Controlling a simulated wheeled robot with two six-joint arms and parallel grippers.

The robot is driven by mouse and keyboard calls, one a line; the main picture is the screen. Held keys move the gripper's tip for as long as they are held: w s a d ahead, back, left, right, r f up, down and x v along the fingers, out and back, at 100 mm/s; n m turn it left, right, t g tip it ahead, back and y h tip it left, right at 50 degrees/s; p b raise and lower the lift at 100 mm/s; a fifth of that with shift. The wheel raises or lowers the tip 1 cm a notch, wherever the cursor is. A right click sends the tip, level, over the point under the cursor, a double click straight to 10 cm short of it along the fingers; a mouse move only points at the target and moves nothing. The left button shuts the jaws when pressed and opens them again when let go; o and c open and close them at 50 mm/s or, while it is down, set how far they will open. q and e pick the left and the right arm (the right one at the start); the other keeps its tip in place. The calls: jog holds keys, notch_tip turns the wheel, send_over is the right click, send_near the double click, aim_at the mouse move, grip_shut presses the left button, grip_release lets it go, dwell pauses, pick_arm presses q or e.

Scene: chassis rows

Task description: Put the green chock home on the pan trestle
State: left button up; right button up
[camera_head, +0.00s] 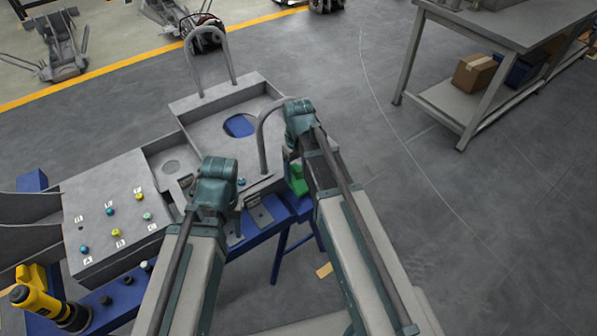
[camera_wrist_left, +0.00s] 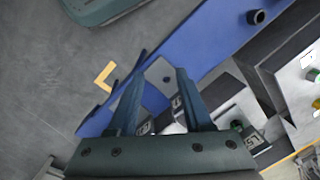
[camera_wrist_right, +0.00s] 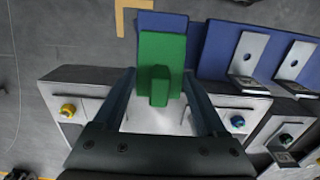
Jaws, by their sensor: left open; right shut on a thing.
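The green chock (camera_head: 297,180) is in my right gripper (camera_head: 296,162), at the near right edge of the pan trestle (camera_head: 262,236). In the right wrist view the chock (camera_wrist_right: 163,52) has a flat plate and a raised block, which lies between the two fingers (camera_wrist_right: 160,85). The plate overlaps the blue rail (camera_wrist_right: 205,40); I cannot tell whether it touches. My left gripper (camera_head: 222,215) is open and empty over the trestle's near side; the left wrist view shows its spread fingers (camera_wrist_left: 160,85) over the blue rail (camera_wrist_left: 205,40). Its fingertips are partly hidden in the head view.
The grey pan (camera_head: 205,110) carries tall hoops (camera_head: 228,48). Labelled metal brackets (camera_wrist_right: 250,55) stand beside the chock along the rail. A sloped panel with coloured knobs (camera_head: 90,190) and a yellow drill (camera_head: 40,300) are at left. Floor to the right is clear up to a bench (camera_head: 500,30).

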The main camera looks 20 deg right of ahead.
aim_at(233, 245)
pick_arm(q)
jog(key=shift+f+b, duration=1.9)
pick_arm(e)
jog(key=shift+f, duration=1.9)
pick_arm(q)
jog(key=shift+f+b, duration=1.15)
pick_arm(e)
jog(key=shift+f, duration=1.15)
jog(key=o, duration=1.5)
pick_arm(q)
jog(key=shift+r, duration=0.1)
pick_arm(e)
jog(key=shift+r, duration=0.1)
